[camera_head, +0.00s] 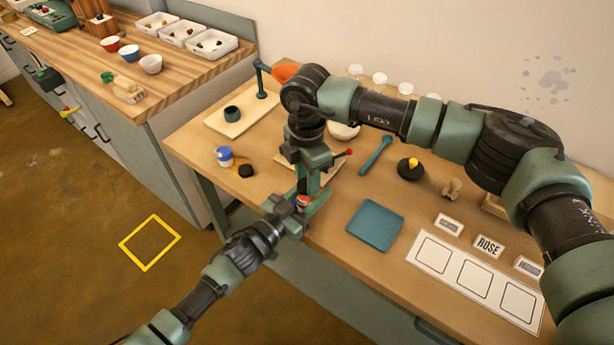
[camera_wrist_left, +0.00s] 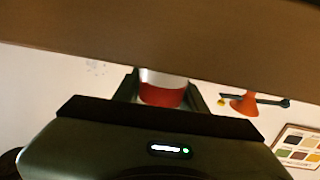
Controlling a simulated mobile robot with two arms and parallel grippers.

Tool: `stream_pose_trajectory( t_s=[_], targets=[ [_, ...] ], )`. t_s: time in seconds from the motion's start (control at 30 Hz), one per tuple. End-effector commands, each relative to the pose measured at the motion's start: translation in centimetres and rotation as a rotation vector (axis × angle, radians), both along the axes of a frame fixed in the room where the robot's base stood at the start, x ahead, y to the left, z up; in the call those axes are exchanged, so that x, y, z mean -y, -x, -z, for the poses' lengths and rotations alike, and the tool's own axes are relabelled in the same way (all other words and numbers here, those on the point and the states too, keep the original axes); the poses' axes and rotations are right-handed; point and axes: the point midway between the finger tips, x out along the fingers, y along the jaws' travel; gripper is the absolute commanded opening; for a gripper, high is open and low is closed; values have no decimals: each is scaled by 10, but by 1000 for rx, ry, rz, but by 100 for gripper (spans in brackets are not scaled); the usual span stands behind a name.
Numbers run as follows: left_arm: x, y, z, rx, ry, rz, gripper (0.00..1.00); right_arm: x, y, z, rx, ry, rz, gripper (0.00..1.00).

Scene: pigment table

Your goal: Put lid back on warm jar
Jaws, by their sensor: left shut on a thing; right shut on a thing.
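A small jar with a red band (camera_head: 303,201) is held in my left gripper (camera_head: 298,206), which is shut on it near the table's front edge. In the left wrist view the white and red jar (camera_wrist_left: 162,88) sits between the two fingers. My right gripper (camera_head: 311,184) reaches down just above and beside the jar. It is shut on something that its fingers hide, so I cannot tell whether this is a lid. A jar with a blue band (camera_head: 224,156) stands on the table to the left, with a dark round lid (camera_head: 246,171) lying beside it.
A blue-green square mat (camera_head: 375,224) lies right of the grippers, near a white card with three squares (camera_head: 474,281). A board with a dark cup (camera_head: 232,114) stands behind left. A teal spoon-like tool (camera_head: 376,154) and dark round object (camera_head: 410,170) lie behind right.

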Motion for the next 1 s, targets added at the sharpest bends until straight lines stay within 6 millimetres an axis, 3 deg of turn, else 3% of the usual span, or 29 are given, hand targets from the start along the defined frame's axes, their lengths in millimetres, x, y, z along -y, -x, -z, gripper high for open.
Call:
stream_pose_trajectory(
  t_s=[0.77, 0.87, 1.0],
  targets=[
    [0, 0, 0, -1, -1, 0, 0, 0, 0, 11, -1, -1, 20, 0],
    [0, 0, 0, -1, -1, 0, 0, 0, 0, 12, -1, -1, 124, 0],
    [0, 0, 0, -1, -1, 0, 0, 0, 2, 12, -2, -1, 398, 0]
  ],
)
